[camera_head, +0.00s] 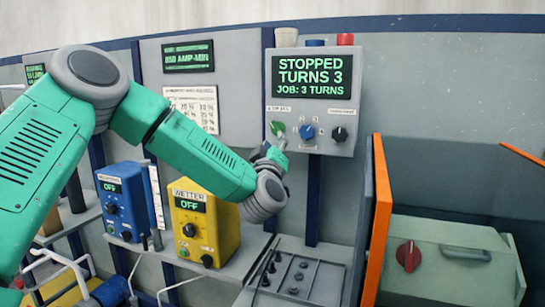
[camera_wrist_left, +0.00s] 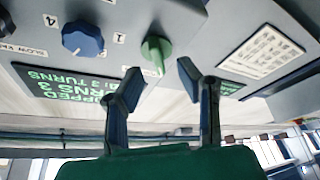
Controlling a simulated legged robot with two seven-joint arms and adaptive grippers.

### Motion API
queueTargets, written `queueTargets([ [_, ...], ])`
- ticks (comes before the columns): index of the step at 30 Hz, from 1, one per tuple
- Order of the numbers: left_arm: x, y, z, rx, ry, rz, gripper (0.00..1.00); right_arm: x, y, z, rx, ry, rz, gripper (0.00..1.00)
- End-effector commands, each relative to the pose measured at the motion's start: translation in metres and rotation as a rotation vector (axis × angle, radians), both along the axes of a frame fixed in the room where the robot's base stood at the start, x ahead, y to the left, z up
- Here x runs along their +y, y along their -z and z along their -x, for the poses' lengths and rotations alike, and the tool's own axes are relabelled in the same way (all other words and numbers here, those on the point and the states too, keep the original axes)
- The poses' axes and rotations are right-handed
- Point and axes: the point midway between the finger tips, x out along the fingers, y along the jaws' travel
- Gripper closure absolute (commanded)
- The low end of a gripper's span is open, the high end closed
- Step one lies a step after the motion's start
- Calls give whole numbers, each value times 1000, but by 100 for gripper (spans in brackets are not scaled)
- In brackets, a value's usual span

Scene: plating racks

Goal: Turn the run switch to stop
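The grey control box (camera_head: 340,100) has a green knob (camera_head: 277,128), a blue knob (camera_head: 307,131) and a black knob (camera_head: 339,134) in a row. Its screen (camera_head: 312,76) reads "STOPPED TURNS 3 JOB: 3 TURNS". The small labels over the knobs cannot be read well, so I cannot tell which is named the run switch. My left gripper (camera_head: 273,152) is just below the green knob. In the left wrist view my two fingertips (camera_wrist_left: 159,84) are apart and empty, with the green knob (camera_wrist_left: 156,50) just beyond the gap. The right gripper is not in view.
A yellow wetter box (camera_head: 228,236) and a blue box (camera_head: 125,200), both reading "OFF", stand on the shelf below my left arm. An orange panel edge (camera_head: 378,215) rises at right. A red knob (camera_head: 408,256) sits on the pale green box (camera_head: 450,270).

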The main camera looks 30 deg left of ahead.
Motion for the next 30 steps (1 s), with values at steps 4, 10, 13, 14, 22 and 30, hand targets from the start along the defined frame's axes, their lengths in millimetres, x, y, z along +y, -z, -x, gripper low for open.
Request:
queueTargets([
  [4, -15, 12, 27, 4, 3, 1, 69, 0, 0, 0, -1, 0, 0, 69],
  [10, -27, 23, 50, 7, 2, 1, 69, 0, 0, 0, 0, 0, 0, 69],
  [13, -29, 25, 55, 6, 1, 2, 69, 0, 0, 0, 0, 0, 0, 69],
  [14, -30, 25, 56, 6, 1, 2, 69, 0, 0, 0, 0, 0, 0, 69],
  [22, -30, 26, 57, 5, 1, 2, 69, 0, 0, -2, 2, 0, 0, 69],
  [30, -30, 25, 57, 5, 1, 2, 69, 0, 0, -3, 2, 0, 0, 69],
])
